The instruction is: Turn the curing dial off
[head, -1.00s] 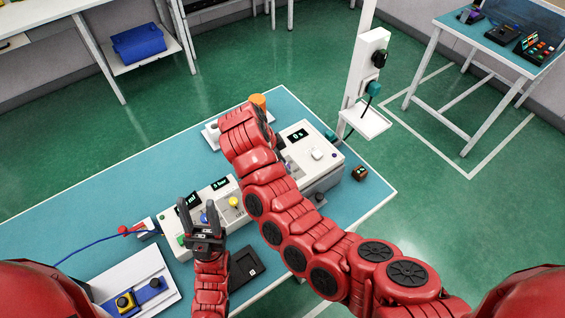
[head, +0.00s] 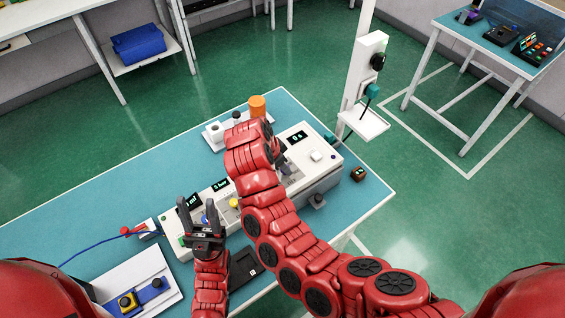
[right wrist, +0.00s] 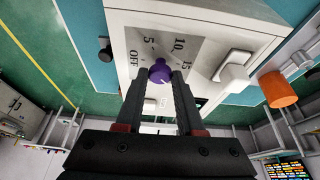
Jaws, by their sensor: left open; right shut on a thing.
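The curing dial (right wrist: 160,70) is a small purple knob on a white panel in the right wrist view, with OFF, 5, 10 and 15 printed around it. My right gripper (right wrist: 160,79) has its two dark fingers on either side of the knob, shut on it. Its exact pointing is hard to read. In the head view the white curing unit (head: 325,174) shows a lit display (head: 297,137), and my right arm covers the dial. My left gripper (head: 204,218) is open and empty, above the front of the long white panel (head: 222,193).
An orange cylinder (head: 257,106) and a white tray (head: 214,142) stand behind my right arm. A small brown block (head: 358,174) lies at the table's right. A white fixture (head: 155,268) with a yellow button is front left. The table's back left is clear.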

